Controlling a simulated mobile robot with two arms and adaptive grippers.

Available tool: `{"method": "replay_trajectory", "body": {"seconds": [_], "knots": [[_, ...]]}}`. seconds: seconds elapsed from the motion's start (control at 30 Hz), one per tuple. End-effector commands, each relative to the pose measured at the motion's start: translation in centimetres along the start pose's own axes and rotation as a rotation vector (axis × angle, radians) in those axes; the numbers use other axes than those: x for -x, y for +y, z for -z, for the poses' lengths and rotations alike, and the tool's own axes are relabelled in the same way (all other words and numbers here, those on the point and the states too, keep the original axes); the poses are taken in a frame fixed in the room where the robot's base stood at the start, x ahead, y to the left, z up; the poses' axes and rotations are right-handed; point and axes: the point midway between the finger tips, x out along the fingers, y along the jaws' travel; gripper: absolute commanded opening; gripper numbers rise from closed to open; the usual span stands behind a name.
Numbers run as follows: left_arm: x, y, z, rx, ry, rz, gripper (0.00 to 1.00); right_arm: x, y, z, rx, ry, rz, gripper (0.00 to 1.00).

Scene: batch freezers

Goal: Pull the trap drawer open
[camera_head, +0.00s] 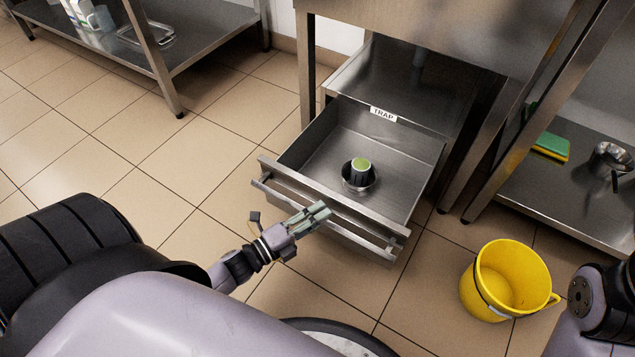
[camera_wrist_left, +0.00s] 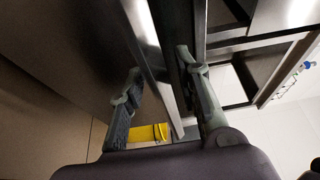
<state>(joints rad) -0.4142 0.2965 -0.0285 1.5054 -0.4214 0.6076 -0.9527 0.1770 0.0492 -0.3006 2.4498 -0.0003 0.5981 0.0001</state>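The steel trap drawer (camera_head: 309,160) stands pulled well out of its cabinet, in the middle of the head view. A white TRAP label (camera_head: 383,114) is at its far end. A bar handle (camera_head: 345,233) runs along its front. My left gripper (camera_head: 315,214) is at this handle. In the left wrist view, the left gripper's fingers (camera_wrist_left: 158,66) are apart, with a bright metal edge between them; I cannot tell whether they touch it. A round steel piece with a dark, green-topped cup (camera_head: 361,165) sits in the drawer. My right gripper is out of view.
A yellow bucket (camera_head: 505,280) stands on the tiled floor right of the drawer. A steel shelf (camera_head: 560,200) at right holds a green-yellow sponge (camera_head: 551,147) and a metal pot (camera_head: 609,159). Another steel shelf (camera_head: 205,38) is at upper left. The floor left of the drawer is clear.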

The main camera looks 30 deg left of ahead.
Motion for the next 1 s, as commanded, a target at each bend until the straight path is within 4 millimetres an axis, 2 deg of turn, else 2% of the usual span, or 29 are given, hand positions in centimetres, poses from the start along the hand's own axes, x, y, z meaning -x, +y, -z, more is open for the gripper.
{"method": "replay_trajectory", "body": {"seconds": [0.33,0.47,0.8,1.0], "knots": [[0.1,-0.1,0.0,0.000,0.000,0.001,0.37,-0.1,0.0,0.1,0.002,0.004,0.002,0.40],[1.1,0.0,0.0,0.001,0.000,-0.001,0.37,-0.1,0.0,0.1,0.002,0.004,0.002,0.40],[8.0,0.1,0.0,0.001,-0.001,-0.003,0.37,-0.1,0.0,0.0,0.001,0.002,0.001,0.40],[11.0,0.0,0.0,0.001,0.000,-0.001,0.37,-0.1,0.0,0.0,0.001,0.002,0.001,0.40]]}}
